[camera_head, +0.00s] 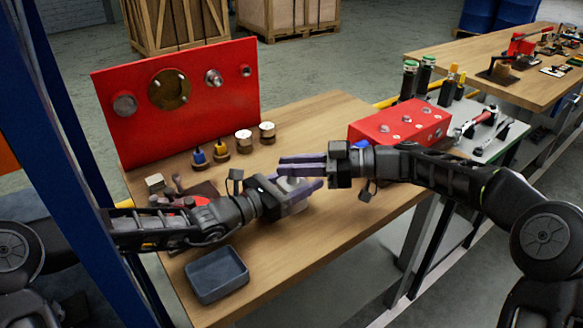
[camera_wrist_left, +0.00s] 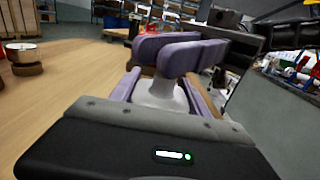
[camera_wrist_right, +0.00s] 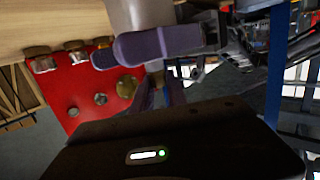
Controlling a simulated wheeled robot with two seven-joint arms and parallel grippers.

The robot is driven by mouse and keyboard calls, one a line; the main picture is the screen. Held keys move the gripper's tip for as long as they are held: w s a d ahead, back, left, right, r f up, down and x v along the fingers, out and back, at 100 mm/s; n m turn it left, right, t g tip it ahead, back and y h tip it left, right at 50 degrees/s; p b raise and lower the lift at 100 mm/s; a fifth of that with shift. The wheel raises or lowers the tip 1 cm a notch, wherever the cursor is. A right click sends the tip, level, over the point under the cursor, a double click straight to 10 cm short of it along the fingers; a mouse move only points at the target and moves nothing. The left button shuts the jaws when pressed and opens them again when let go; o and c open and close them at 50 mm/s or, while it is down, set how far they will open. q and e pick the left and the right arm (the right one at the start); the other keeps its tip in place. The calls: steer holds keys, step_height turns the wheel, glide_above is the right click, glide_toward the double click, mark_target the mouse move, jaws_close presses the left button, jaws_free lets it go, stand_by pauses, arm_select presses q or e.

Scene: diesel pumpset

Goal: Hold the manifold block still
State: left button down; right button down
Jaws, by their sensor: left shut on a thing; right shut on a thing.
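A red block (camera_head: 400,124) with several round ports on top, which looks like the manifold block, sits at the right of the wooden bench. Neither gripper touches it. My left gripper (camera_head: 297,188) and right gripper (camera_head: 290,165) meet over the middle of the bench, both shut on a pale grey round part. This grey part (camera_wrist_left: 160,93) shows between purple fingers in the left wrist view. In the right wrist view the grey part (camera_wrist_right: 140,14) stands at the top, beside the purple fingers. The fingers hide much of it.
A red upright panel (camera_head: 225,95) stands at the back left of the bench. White-topped round parts (camera_head: 244,140) and small fittings stand before it. An empty grey tray (camera_head: 217,273) lies at the front left. Tools lie on a pale surface (camera_head: 508,135) at right.

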steer(key=shift+a+r, duration=0.1)
steer(key=shift+r, duration=0.4)
steer(key=c, duration=1.3)
jaws_free()
steer(key=shift+f, duration=0.25)
steer(key=v, duration=1.2)
steer(key=shift+f, duration=0.1)
steer(key=shift+o, duration=0.2)
